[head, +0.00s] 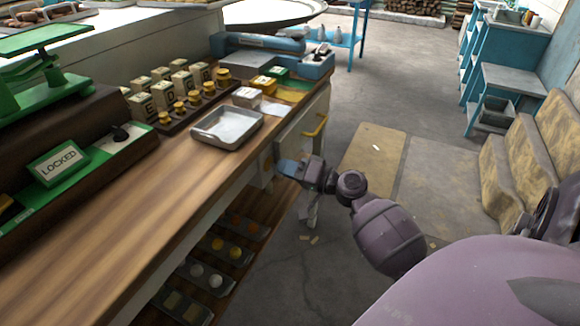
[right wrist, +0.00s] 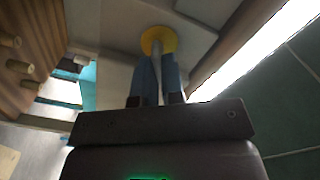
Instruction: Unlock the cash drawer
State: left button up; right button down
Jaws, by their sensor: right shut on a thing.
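The white drawer front (head: 298,136) with a yellow handle (head: 316,126) is at the end of the wooden counter. A green-framed sign (head: 58,163) reading LOCKED stands on the counter at the left. My right gripper (head: 284,167) is low against the counter's side, below the drawer front. In the right wrist view its blue fingers (right wrist: 158,70) are shut on a narrow pale stem (right wrist: 157,60). The stem meets a round yellow plate (right wrist: 158,40) on a pale panel. The fingers hide most of the stem. My left gripper is not in view.
A metal tray (head: 228,126), a row of yellow-topped pieces (head: 194,98) and a green scale (head: 45,68) stand on the counter. Shelves with round goods (head: 215,255) lie below it.

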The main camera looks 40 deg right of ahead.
jog(key=m+p, duration=0.2)
jog(key=m, duration=0.4)
jog(key=shift+m, duration=0.3)
dwell(0.4)
jog(key=c, duration=1.2)
grip_release()
jog(key=shift+f, duration=0.1)
jog(key=shift+c, duration=0.2)
